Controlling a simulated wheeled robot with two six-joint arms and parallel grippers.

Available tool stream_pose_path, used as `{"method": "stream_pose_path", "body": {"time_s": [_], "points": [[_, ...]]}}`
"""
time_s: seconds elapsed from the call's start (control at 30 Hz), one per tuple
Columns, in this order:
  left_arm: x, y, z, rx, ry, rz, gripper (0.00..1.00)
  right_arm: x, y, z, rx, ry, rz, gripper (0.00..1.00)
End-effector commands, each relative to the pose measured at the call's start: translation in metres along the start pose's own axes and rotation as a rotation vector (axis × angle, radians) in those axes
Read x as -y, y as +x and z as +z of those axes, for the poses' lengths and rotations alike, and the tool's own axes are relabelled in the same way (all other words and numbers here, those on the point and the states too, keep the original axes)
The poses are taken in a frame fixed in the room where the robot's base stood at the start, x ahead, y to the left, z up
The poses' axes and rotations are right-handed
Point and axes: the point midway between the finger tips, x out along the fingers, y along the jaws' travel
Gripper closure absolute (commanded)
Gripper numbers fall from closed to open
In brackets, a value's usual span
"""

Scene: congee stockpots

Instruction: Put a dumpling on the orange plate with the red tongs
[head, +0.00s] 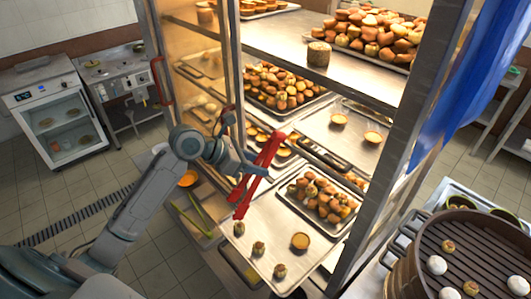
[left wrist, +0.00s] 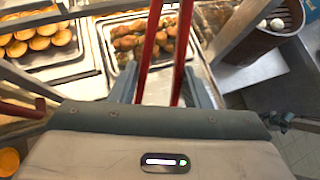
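The red tongs (head: 258,178) are held by my left gripper (head: 250,165) in front of the open cabinet, over its lower trays. Both red arms of the tongs (left wrist: 151,45) run between the gripper fingers (left wrist: 160,88) in the left wrist view. An orange round thing (head: 189,179), perhaps the orange plate, lies low to the left of the gripper, partly behind my arm. White dumpling-like buns (head: 437,265) and browned pieces (head: 447,245) sit on the dark round steamer (head: 490,245) at right, apart from the tongs. My right gripper is not in view.
A metal cabinet with several shelves of pastry trays (head: 285,88) stands ahead; its post (head: 390,160) lies between tongs and steamer. A lower tray (head: 262,225) holds several small pastries. Green tongs (head: 188,222) lie at lower left. Glass door (head: 180,60) stands open.

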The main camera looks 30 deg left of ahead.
Motion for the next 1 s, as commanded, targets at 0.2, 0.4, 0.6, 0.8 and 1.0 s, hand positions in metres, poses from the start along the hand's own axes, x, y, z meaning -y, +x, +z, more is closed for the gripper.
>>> {"method": "stream_pose_path", "body": {"time_s": [0.2, 0.4, 0.6, 0.8, 1.0], "points": [[0.0, 0.001, -0.001, 0.0, 0.0, 0.0, 0.6, 0.017, 0.0, 0.021, 0.026, 0.006, -0.018, 0.34], [0.0, 0.002, -0.003, 0.0, 0.0, -0.001, 0.6, 0.012, 0.0, 0.016, 0.02, 0.004, -0.013, 0.34], [0.0, 0.008, -0.011, 0.0, -0.001, -0.002, 0.6, 0.003, 0.001, 0.006, 0.007, 0.001, -0.003, 0.34], [-0.002, 0.02, -0.027, 0.0, 0.001, -0.001, 0.6, 0.0, 0.011, 0.007, 0.006, -0.001, 0.001, 0.34], [-0.003, 0.028, -0.039, 0.0, 0.001, 0.0, 0.6, 0.003, 0.032, 0.012, 0.01, -0.001, -0.001, 0.34]]}}
